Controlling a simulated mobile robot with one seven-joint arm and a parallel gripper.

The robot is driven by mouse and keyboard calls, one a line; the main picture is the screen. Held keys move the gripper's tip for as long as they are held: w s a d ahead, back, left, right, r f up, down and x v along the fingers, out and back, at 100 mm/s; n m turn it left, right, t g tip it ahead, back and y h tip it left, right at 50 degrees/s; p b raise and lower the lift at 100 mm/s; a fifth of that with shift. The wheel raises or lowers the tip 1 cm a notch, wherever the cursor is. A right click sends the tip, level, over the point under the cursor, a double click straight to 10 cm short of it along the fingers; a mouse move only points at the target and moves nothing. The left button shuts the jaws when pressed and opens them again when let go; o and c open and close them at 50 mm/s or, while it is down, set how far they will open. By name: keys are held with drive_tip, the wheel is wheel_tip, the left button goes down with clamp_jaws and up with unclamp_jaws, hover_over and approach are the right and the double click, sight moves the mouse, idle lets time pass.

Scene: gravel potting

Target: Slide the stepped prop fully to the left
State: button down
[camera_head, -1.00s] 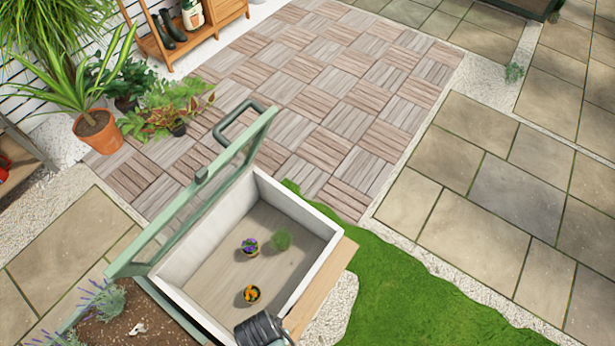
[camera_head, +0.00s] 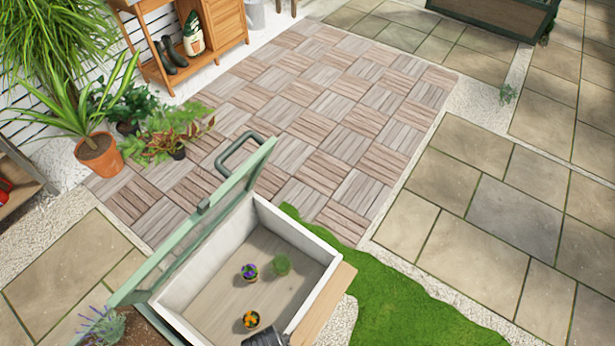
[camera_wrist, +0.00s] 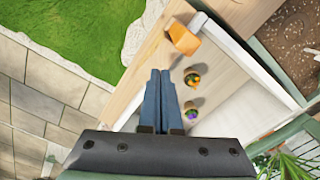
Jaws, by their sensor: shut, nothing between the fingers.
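An orange-tan block with a step-like outline, which looks like the stepped prop (camera_wrist: 184,38), sits at the top of the wrist view, by the wooden ledge (camera_wrist: 151,62) and the white wall of the planter box (camera_head: 297,232). My gripper (camera_wrist: 160,72) shows in the wrist view with its two blue fingers together and nothing between them. The fingertips point toward the prop and appear a short way short of it; contact cannot be seen. In the head view the prop is not visible, and a dark part of my arm covers the box's near edge.
The green-framed lid (camera_head: 195,215) stands open along the box's left side. Grass (camera_head: 400,300) and paving lie to the right.

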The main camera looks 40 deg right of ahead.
wheel_tip(320, 180, up, 6)
drive_tip(key=p, duration=0.5)
drive_tip(key=shift+f, duration=0.1)
idle(0.4)
